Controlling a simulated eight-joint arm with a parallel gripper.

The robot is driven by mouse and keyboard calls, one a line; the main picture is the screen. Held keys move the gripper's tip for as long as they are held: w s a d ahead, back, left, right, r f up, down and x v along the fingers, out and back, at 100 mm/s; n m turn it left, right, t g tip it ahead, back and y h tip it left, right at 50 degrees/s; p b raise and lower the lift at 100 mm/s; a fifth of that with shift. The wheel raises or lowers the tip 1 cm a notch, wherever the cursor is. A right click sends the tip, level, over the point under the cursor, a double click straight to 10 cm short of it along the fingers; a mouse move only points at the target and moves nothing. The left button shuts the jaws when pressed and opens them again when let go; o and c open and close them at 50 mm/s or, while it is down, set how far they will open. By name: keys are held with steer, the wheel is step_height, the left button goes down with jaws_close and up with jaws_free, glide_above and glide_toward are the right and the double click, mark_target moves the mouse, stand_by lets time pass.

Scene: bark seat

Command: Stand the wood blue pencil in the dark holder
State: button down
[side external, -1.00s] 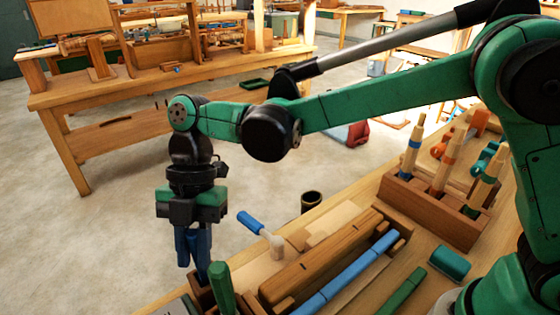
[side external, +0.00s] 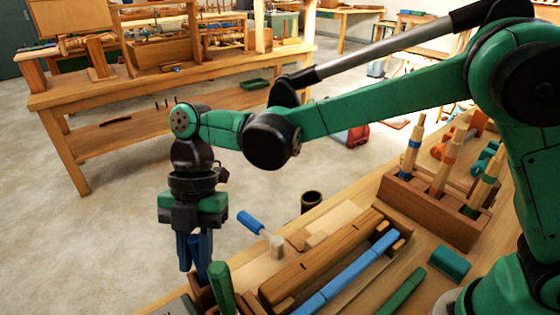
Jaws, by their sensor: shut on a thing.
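My gripper (side external: 194,248) points straight down at the lower left, over the near end of the bench. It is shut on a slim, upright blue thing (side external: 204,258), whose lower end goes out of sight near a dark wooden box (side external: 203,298). I cannot tell whether that end is inside the box or behind it, and no bare wood shows on it. A thick green handle (side external: 221,285) rises from the box. A dark round cup (side external: 311,200) stands apart, to the right of my gripper. A wood-and-blue stick (side external: 411,150) stands in the brown block (side external: 440,213).
The brown block also holds orange-banded and green-banded sticks. A blue-headed tool (side external: 251,222) lies right of my gripper. A wooden rack (side external: 322,262), a long blue bar (side external: 350,270) and a green bar (side external: 402,293) lie on the bench. Floor lies beyond the bench's left edge.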

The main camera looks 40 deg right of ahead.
steer(key=shift+f, duration=0.4)
steer(key=shift+c, duration=1.7)
jaws_free()
steer(key=shift+r, duration=0.1)
steer(key=shift+r, duration=3.4)
